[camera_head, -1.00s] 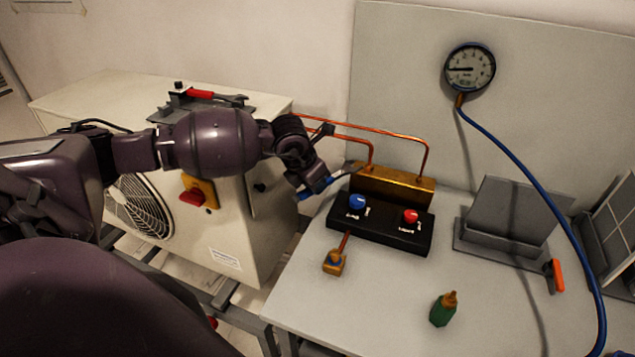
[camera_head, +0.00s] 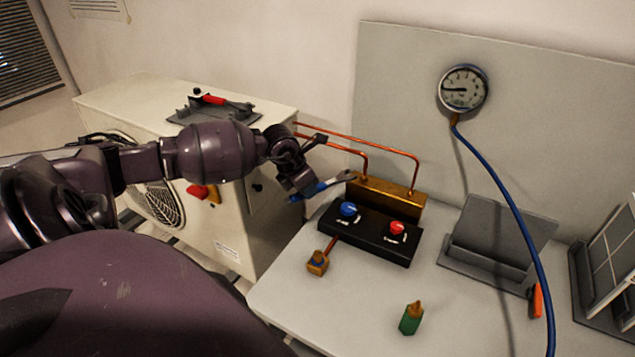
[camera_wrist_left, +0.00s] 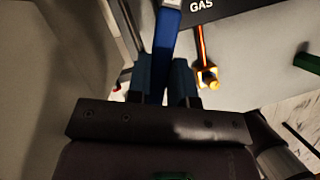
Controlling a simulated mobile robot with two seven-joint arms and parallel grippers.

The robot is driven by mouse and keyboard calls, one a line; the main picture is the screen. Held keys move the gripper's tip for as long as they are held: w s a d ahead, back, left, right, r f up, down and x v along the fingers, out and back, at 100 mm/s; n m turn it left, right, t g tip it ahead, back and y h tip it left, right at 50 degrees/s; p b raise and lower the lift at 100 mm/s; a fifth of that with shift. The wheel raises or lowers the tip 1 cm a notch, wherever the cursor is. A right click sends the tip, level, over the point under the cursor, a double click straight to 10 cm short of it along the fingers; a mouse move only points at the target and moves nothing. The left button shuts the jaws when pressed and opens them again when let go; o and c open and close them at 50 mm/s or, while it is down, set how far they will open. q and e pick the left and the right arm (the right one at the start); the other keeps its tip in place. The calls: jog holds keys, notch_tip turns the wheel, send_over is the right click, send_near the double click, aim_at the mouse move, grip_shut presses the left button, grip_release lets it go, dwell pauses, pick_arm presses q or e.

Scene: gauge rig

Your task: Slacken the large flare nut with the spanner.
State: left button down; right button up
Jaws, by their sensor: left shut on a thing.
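The spanner has a blue handle (camera_head: 306,191) and a grey metal head (camera_head: 338,179). My left gripper (camera_head: 303,187) is shut on the blue handle, and the head points right, close to the left end of the brass block (camera_head: 388,197). In the left wrist view the blue handle (camera_wrist_left: 166,35) runs up and away between the two fingers (camera_wrist_left: 165,88). Copper pipes (camera_head: 393,154) come down to the block. The large flare nut is too small or hidden to make out, so I cannot tell whether the spanner touches it. My right gripper is not in view.
A black base with a blue knob (camera_head: 348,209) and a red knob (camera_head: 397,228) fronts the block. A brass fitting (camera_head: 318,263), green bottle (camera_head: 411,318) and grey stand (camera_head: 495,240) are on the bench. A blue hose (camera_head: 510,205) hangs from the gauge (camera_head: 463,89).

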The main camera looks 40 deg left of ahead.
pick_arm(q)
jog(key=shift+a, duration=0.1)
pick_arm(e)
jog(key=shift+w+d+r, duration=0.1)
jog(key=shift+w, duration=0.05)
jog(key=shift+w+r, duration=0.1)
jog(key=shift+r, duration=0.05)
pick_arm(q)
jog(key=shift+f, duration=0.1)
jog(key=shift+w+f+b, duration=0.15)
jog(key=shift+f+b, duration=0.3)
jog(key=shift+b, duration=0.1)
jog(key=shift+w+f+b, duration=0.3)
jog(key=shift+f+b, duration=0.3)
jog(key=shift+f, duration=0.05)
jog(key=shift+w+d+f+b, duration=0.2)
jog(key=shift+w+f+b, duration=0.05)
jog(key=shift+f+b, duration=0.3)
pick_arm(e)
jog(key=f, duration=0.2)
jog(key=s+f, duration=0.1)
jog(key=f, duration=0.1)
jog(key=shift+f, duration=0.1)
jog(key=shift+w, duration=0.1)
